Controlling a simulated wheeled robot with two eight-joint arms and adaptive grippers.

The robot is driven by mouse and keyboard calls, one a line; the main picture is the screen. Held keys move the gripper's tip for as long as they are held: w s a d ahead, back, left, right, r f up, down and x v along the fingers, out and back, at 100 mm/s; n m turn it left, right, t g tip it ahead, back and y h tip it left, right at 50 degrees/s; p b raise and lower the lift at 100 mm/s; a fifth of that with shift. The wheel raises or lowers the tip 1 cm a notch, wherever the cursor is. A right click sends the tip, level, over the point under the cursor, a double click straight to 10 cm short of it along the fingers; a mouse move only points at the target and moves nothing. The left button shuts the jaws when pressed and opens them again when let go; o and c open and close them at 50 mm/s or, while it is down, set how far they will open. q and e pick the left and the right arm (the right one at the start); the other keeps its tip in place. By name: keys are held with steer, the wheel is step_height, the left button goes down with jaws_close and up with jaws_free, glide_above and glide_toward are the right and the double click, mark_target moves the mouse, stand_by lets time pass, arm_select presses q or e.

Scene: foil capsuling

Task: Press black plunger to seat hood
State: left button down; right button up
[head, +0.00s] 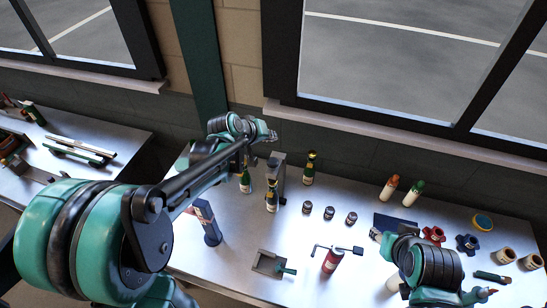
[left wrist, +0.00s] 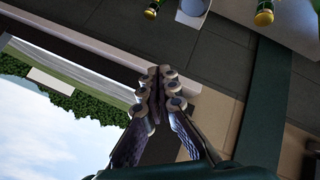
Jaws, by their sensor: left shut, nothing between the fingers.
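My left gripper (head: 268,135) is raised above the back of the bench. In the left wrist view its fingers (left wrist: 155,75) are together, with nothing between them. A grey press-like stand (head: 280,172) is just below it in the head view, with a dark part (head: 272,162) near its top that may be the black plunger. The gripper is apart from it. Dark green bottles with gold necks stand around the stand: one left (head: 245,182), one in front (head: 271,197), one right (head: 309,170). Whether a hood sits on any bottle is too small to tell. My right arm is at lower right; its fingers are unclear.
Small dark cups (head: 328,212) stand in a row right of the stand. A red cylinder (head: 332,262), a grey tray (head: 268,264) and a dark blue upright item (head: 207,222) are nearer the front. White bottles (head: 413,193) stand at right. The window sill (head: 400,130) runs behind the bench.

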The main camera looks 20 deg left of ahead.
arm_select(q)
steer(key=shift+f, duration=0.1)
steer(key=b, duration=0.6)
glide_above(272, 163)
step_height(272, 163, down, 8)
steer(key=shift+w+a+r, duration=0.15)
steer(key=shift+f+b, duration=0.4)
steer(key=shift+f, duration=0.05)
stand_by(0.7)
steer(key=shift+f+b, duration=0.45)
steer(key=shift+f+b, duration=0.85)
steer(key=shift+f, duration=0.1)
stand_by(0.8)
steer(key=shift+s+f+b, duration=0.35)
steer(key=shift+f, duration=0.05)
stand_by(0.7)
steer(key=shift+r, duration=0.1)
